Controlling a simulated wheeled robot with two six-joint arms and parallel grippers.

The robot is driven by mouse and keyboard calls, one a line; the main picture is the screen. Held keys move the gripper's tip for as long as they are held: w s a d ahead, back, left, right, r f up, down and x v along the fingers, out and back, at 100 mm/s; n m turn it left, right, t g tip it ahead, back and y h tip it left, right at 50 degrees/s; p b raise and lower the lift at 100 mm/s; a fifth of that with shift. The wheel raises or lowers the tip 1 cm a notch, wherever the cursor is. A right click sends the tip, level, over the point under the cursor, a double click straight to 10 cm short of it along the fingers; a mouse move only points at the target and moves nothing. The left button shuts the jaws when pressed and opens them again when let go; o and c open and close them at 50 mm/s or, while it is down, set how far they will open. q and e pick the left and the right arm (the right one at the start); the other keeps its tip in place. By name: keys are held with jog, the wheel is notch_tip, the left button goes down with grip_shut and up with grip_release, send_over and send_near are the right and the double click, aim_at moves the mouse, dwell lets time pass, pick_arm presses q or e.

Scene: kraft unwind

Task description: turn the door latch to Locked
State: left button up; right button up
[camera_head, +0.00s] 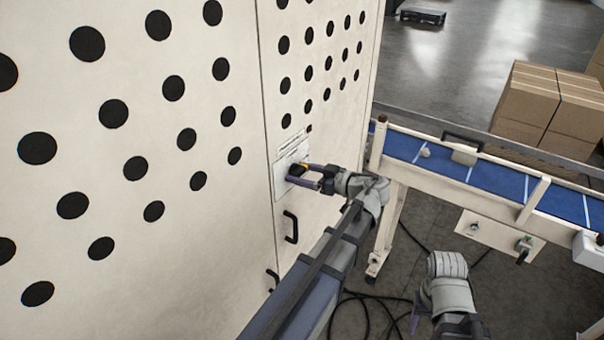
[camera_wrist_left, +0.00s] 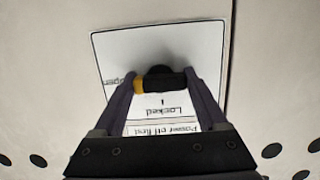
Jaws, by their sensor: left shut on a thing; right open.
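The door latch (camera_head: 298,169) is a small black handle with a yellow end on a white label plate (camera_head: 281,183) on the cream perforated door. In the left wrist view the latch (camera_wrist_left: 165,80) lies sideways, its yellow end at the left toward a partly hidden word that looks like "Open". The word "Locked" (camera_wrist_left: 175,110) is upside down just below it, beside a small tick mark. My left gripper (camera_head: 300,174) is shut on the latch, one finger at each end. My right gripper (camera_head: 413,322) is low at the bottom, away from the door; only part shows.
Black door handles (camera_head: 290,227) are below the plate. A blue-belted conveyor (camera_head: 480,178) with a cream frame stands to the right of the door. Stacked cardboard boxes (camera_head: 545,105) are behind it. Black cables (camera_head: 370,310) lie on the floor.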

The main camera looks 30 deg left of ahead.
pick_arm(q)
jog(key=shift+c, duration=0.4)
jog(key=shift+s+n, duration=0.1)
jog(key=shift+n, duration=0.6)
jog(key=n+t, duration=0.1)
jog(key=n, duration=0.1)
jog(key=shift+n, duration=0.3)
jog(key=shift+n+b, duration=0.35)
jog(key=shift+n, duration=0.15)
jog(key=n+t, duration=0.1)
jog(key=n, duration=0.1)
jog(key=shift+n+b, duration=0.3)
jog(key=shift+n, duration=0.1)
